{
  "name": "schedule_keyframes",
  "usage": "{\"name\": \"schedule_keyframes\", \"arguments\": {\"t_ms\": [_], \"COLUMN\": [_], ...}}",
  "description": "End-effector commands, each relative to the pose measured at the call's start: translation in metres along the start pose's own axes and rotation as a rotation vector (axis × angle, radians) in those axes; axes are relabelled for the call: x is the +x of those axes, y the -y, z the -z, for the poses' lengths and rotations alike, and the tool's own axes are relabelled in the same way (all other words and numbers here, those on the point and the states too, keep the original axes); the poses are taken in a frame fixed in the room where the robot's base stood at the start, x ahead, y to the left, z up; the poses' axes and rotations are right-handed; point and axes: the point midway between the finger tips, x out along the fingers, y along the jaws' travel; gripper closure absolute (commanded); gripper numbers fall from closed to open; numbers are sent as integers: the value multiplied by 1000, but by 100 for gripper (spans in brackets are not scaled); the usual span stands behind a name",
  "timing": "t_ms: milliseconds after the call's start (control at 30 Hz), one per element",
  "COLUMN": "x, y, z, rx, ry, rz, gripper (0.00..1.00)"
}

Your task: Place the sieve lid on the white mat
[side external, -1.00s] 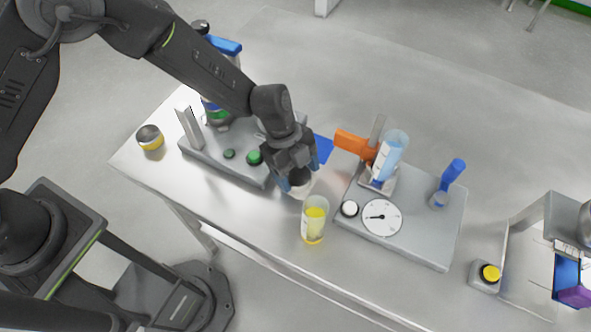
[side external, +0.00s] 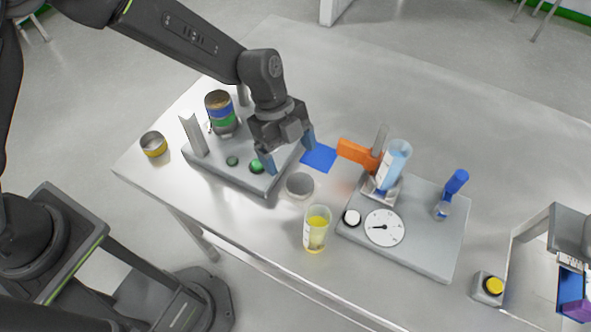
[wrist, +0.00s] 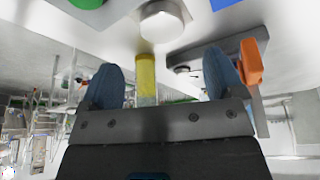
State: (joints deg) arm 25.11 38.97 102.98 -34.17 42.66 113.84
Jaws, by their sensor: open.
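The round grey lid-like piece (side external: 300,184), which I take for the sieve lid, lies flat on the steel table between the shaker base and the yellow beaker. It also shows pale at the top of the wrist view (wrist: 165,24). A white mat cannot be told apart; a pale edge shows around the piece, and anything beneath it is hidden. My gripper (side external: 288,150) is open and empty, above and slightly left of the piece, apart from it. Its blue fingers (wrist: 165,68) show in the wrist view with nothing between them. The banded sieve stack (side external: 221,112) shows a brown top without a lid.
The yellow-filled beaker (side external: 316,230), orange-handled part (side external: 358,154) and grey dial base (side external: 428,238) stand close by. A yellow-banded tin (side external: 153,144) is far left.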

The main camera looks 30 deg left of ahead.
Motion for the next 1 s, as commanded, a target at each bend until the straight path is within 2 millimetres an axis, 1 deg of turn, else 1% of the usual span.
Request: {"name": "schedule_keyframes", "arguments": {"t_ms": [33, 100, 200, 333, 567, 633, 667, 767, 800, 867, 900, 967, 1000], "x": [-12, -22, -33, -41, -44, -54, -61, -96, -114, -141, -157, -180, -193], "y": [1, 1, 1, 0, 0, -2, -4, -16, -24, -39, -51, -70, -83], "z": [0, 0, 0, 0, 0, -1, -2, -7, -9, -14, -18, -23, -26], "rx": [0, -1, 0, -1, -8, -37, -60, -190, -263, -385, -472, -601, -688], "ry": [1, 0, 0, 0, 1, 7, 11, 34, 44, 60, 69, 81, 85], "rz": [6, 6, 4, 3, 6, 19, 28, 77, 105, 151, 184, 236, 272], "gripper": [13, 13, 13, 13, 13, 13, 13, 13, 13, 13, 13, 13, 13]}}
